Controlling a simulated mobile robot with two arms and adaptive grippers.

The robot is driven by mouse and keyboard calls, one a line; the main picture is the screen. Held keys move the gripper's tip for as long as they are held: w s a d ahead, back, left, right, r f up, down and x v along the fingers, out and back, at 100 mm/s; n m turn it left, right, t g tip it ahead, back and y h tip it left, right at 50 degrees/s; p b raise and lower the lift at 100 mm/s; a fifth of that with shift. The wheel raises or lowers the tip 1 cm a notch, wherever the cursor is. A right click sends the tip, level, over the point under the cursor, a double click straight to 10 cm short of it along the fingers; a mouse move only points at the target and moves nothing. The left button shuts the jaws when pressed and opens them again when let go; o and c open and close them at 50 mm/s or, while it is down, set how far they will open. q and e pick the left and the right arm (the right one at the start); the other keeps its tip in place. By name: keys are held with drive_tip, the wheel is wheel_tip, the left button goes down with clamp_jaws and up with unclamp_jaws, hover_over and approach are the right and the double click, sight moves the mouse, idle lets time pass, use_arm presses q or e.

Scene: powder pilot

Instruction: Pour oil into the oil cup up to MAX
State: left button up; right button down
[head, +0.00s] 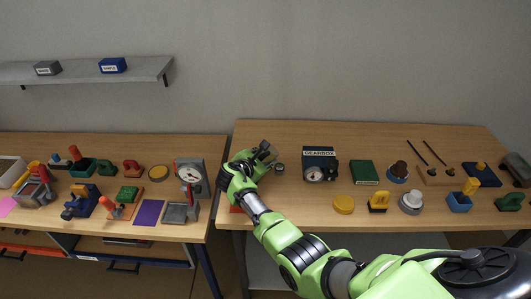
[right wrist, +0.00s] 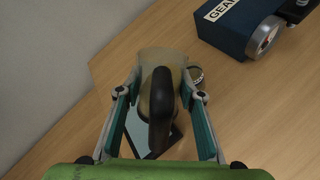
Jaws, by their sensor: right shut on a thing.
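My right gripper (head: 262,156) is over the left part of the right-hand table. In the right wrist view, its fingers (right wrist: 160,108) are shut on a beige jug with a thick dark handle (right wrist: 160,105). The jug is mostly hidden by the gripper in the head view, and its spout and any oil are hidden. A small round cup (head: 279,168), perhaps the oil cup, is just right of the gripper; it also shows partly behind the jug in the right wrist view (right wrist: 196,74). Its MAX mark and level cannot be read. My left gripper is not in view.
A dark blue gearbox (head: 320,158) with a gauge stands right of the cup. A pale, dark-edged square (right wrist: 136,127) lies below the jug. Yellow disc (head: 343,204) and green block (head: 363,172) are farther right. A gap separates the two tables.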

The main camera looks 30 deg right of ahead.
drive_tip(key=shift+r+m+y+p, duration=0.4)
drive_tip(key=shift+y+p, duration=0.3)
drive_tip(key=shift+p, duration=0.9)
drive_tip(key=shift+f+y, duration=0.1)
drive_tip(key=shift+y, duration=0.2)
drive_tip(key=shift+f+m+y, duration=0.2)
drive_tip(key=shift+m+y, duration=0.1)
drive_tip(key=shift+m, duration=0.1)
drive_tip(key=shift+d, duration=0.1)
drive_tip(key=shift+r, duration=0.1)
idle(5.5)
